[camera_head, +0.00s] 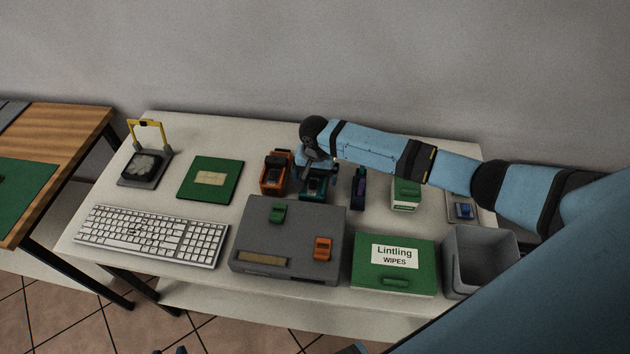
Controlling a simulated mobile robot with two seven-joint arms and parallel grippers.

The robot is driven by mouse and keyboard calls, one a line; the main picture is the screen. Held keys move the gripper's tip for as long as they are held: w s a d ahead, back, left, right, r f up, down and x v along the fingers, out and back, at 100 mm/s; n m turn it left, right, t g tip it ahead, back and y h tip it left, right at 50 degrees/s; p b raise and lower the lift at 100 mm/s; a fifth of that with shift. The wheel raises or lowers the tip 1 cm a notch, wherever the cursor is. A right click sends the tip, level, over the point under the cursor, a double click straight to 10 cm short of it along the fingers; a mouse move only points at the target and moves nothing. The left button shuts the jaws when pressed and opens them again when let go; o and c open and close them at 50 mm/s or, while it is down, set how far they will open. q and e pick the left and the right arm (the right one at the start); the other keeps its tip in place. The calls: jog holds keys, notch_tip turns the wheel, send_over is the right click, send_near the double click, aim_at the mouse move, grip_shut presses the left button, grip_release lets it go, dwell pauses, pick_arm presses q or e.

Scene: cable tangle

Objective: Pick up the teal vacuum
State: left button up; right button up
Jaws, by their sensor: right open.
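The teal vacuum (313,189) stands on the white table (104,210), behind the grey box and between an orange device and a dark blue-purple one. My right arm reaches in from the right. Its gripper (315,175) is open, right over the top of the teal vacuum. The wrist hides part of the vacuum, and I cannot tell whether the fingers touch it. My left gripper is not in view.
Close by stand an orange device (275,173) and a blue-purple device (358,188). In front are a grey box (285,236), a green wipes box (392,265) and a grey bin (480,262). A keyboard (150,236) and green book (211,179) lie left.

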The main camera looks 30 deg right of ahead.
aim_at(315, 178)
notch_tip(315, 178, down, 2)
jog(key=shift+f, duration=0.15)
jog(key=shift+w, duration=0.1)
jog(key=c, duration=1.1)
notch_tip(315, 178, up, 20)
jog(key=shift+r, duration=0.1)
jog(key=shift+o, duration=1.3)
